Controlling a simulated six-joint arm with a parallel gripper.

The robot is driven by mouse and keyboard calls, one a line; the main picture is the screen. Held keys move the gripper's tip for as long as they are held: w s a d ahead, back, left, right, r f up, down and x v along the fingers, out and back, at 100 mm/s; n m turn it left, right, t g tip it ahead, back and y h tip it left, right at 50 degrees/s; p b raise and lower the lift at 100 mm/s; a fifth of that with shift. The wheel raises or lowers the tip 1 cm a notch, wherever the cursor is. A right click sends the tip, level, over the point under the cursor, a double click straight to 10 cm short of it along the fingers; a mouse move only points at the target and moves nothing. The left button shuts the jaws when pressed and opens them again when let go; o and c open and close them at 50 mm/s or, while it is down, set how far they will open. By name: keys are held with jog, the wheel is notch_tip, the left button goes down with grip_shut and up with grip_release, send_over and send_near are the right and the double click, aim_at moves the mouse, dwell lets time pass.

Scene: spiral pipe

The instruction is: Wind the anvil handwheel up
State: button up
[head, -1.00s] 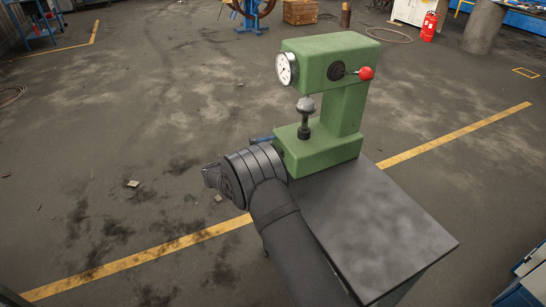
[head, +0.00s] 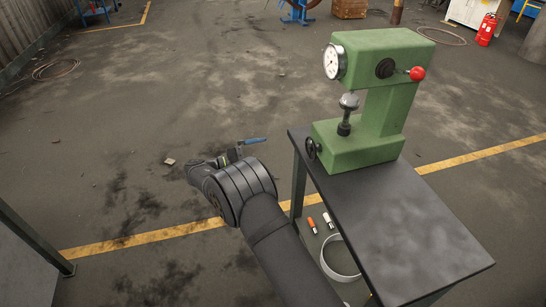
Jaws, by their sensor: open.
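The green press-like tester stands on a dark metal table, with a round dial and a red-knobbed lever on its upper head. The anvil (head: 348,106) is a silver-topped dark post standing on its base, below the head and apart from it. The small dark handwheel (head: 311,148) is on the left face of the base, upright and uncovered. My gripper (head: 250,142) is open and empty in the air left of the handwheel, with a clear gap between them. A blue-tipped finger points right towards the wheel. My wrist hides part of the gripper.
The table top (head: 400,220) is bare in front of the tester. Below it lie a white ring (head: 340,262) and two small orange-and-white items (head: 320,222). A grey bench edge (head: 35,240) is at lower left. Open floor lies left of the table.

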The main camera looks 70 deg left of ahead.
jog(key=shift+s, duration=0.2)
jog(key=n, duration=1.5)
send_near(309, 148)
jog(key=w, duration=1)
jog(key=shift+w+d, duration=0.1)
jog(key=shift+w, duration=0.2)
jog(key=shift+c, duration=0.2)
jog(key=c, duration=0.9)
